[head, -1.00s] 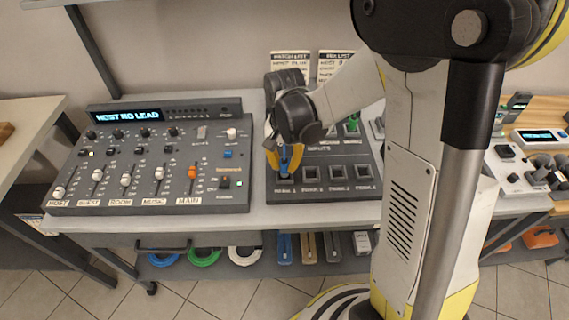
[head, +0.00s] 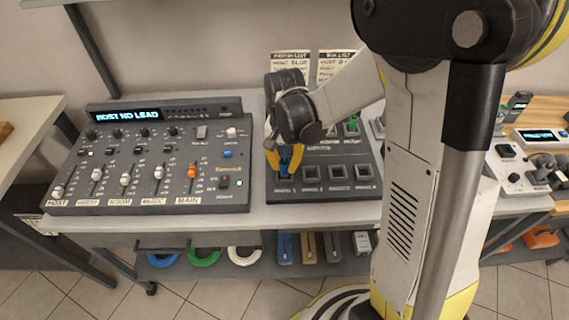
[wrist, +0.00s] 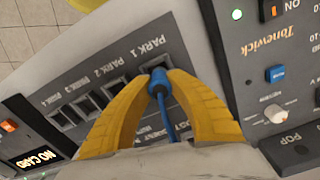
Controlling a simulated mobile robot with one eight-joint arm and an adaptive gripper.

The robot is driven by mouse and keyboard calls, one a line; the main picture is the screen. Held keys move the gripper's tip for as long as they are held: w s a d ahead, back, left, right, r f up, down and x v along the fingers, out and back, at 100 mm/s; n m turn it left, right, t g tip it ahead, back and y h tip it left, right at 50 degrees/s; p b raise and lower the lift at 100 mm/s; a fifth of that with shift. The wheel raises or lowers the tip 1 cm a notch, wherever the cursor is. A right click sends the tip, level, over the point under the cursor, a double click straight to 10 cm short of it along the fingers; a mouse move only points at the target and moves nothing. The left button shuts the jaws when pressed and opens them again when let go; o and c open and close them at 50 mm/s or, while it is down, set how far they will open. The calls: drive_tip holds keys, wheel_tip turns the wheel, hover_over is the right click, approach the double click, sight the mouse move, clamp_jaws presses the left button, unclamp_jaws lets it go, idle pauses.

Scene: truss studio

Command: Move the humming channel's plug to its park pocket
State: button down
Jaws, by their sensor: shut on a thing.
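A blue plug (wrist: 158,80) with a blue cable (wrist: 172,122) is between the two yellow fingertips of my gripper (wrist: 157,76). In the head view, the shut gripper (head: 284,160) holds the blue plug (head: 290,168) at the leftmost front pocket of the dark inputs panel (head: 325,193). The wrist view shows the PARK 1 label just beyond the plug. The plug and fingers hide most of that pocket, so how deep the plug sits cannot be told. The other park pockets (head: 338,172) look empty. The mixer display (head: 125,115) reads HOST NO LEAD.
The mixer (head: 140,180) with its faders stands left of the panel. A green plug (head: 352,127) sits at the panel's back. Cable coils (head: 203,257) lie on the shelf below. Other devices (head: 515,180) stand at right. The panel's near edge is clear.

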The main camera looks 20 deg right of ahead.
sight(284, 162)
drive_tip(key=shift+f+b, duration=0.35)
drive_tip(key=shift+f, duration=0.1)
drive_tip(key=c, duration=1.6)
unclamp_jaws()
drive_tip(key=shift+r, duration=0.1)
drive_tip(key=shift+r+p, duration=4.2)
drive_tip(key=shift+r, duration=1.3)
